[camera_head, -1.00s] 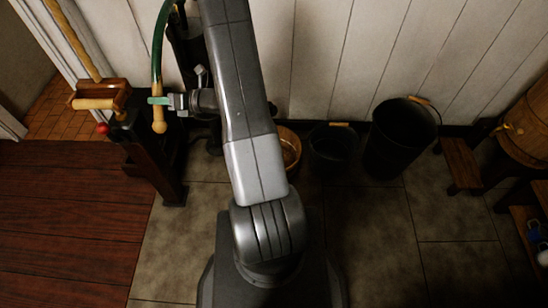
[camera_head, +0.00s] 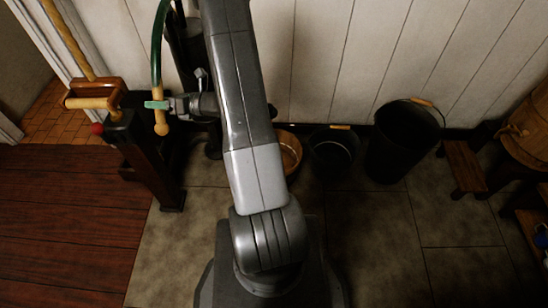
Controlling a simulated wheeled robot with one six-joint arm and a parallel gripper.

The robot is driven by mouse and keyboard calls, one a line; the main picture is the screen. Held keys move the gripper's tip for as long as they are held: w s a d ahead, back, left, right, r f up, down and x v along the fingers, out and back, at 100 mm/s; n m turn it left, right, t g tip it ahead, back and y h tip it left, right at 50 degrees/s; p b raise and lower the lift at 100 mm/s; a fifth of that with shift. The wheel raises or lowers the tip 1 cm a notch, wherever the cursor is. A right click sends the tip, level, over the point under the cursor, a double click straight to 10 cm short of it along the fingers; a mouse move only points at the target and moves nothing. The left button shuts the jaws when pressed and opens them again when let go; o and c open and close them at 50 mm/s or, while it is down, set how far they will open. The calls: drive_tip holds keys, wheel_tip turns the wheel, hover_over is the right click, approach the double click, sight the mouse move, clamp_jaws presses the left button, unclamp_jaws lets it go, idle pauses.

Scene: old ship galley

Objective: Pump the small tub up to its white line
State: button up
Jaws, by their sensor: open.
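A dark pump (camera_head: 190,45) stands against the wall at upper left. Its curved dark green lever (camera_head: 156,55) hangs down to a pale wooden grip (camera_head: 161,126). My gripper (camera_head: 157,104) is open, with its green fingertips at this grip; I cannot tell whether they touch it. A small wooden tub (camera_head: 291,146) stands on the floor by the wall, partly hidden behind my arm. No white line or water level can be made out in it.
A small black bucket (camera_head: 333,152) and a bigger one (camera_head: 400,145) stand right of the wooden tub. A dark post with a wooden handle (camera_head: 90,103) and red knob (camera_head: 97,128) stands left of my gripper. A low wooden bench (camera_head: 464,167) is at right. The tiled floor in front is clear.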

drive_tip(key=f+p+v, duration=0.1)
drive_tip(key=v, duration=1)
drive_tip(key=shift+r, duration=0.45)
drive_tip(key=shift+a, duration=0.1)
drive_tip(key=b+x, duration=0.1)
drive_tip(key=x, duration=0.9)
drive_tip(key=shift+a, duration=0.3)
drive_tip(key=shift+a+r+p, duration=0.2)
drive_tip(key=shift+r+p, duration=0.05)
drive_tip(key=shift+p, duration=0.05)
drive_tip(key=shift+s+r, duration=0.1)
drive_tip(key=shift+r, duration=0.05)
drive_tip(key=shift+d, duration=0.1)
